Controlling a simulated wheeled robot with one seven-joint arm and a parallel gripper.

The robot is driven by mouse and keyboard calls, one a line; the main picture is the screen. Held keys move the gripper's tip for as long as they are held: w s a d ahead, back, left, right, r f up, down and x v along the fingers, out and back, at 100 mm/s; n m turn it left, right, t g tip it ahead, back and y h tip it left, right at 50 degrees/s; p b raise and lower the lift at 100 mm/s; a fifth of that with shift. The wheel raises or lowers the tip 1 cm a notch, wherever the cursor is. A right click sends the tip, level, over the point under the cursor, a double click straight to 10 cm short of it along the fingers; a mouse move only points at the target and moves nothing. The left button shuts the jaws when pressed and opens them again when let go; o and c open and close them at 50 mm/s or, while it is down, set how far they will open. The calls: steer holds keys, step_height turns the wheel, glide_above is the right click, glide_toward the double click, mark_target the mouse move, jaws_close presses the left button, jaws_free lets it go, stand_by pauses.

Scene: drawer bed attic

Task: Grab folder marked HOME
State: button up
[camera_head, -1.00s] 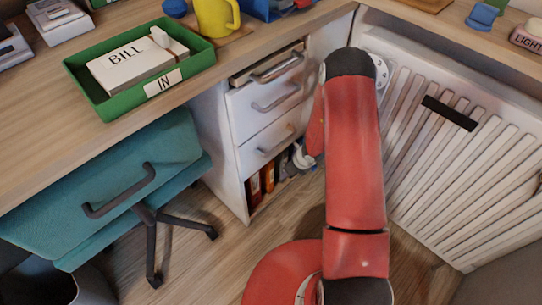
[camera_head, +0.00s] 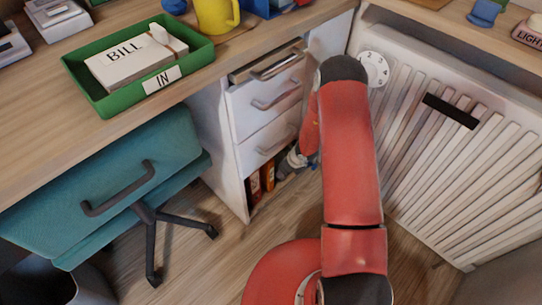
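Several upright folders stand in the open bottom shelf of the white drawer unit: a reddish-brown one (camera_head: 254,188) and an orange one (camera_head: 267,176) show, with dark gaps around them. Any lettering on them is too small to read, so I cannot tell which is marked HOME. My gripper (camera_head: 291,163) is low at the right side of the shelf opening, beside the folders. It is small and partly hidden by my red arm. I cannot see whether its fingers are open or touching a folder.
The drawer unit (camera_head: 268,117) has its top drawer slightly open above the shelf. A teal chair (camera_head: 110,190) stands to the left. A white slatted radiator (camera_head: 450,170) is close on the right. A green tray (camera_head: 105,100) with a BILL stack sits on the desk.

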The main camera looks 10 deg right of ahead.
steer(key=shift+f, duration=0.15)
stand_by(0.4)
jaws_close()
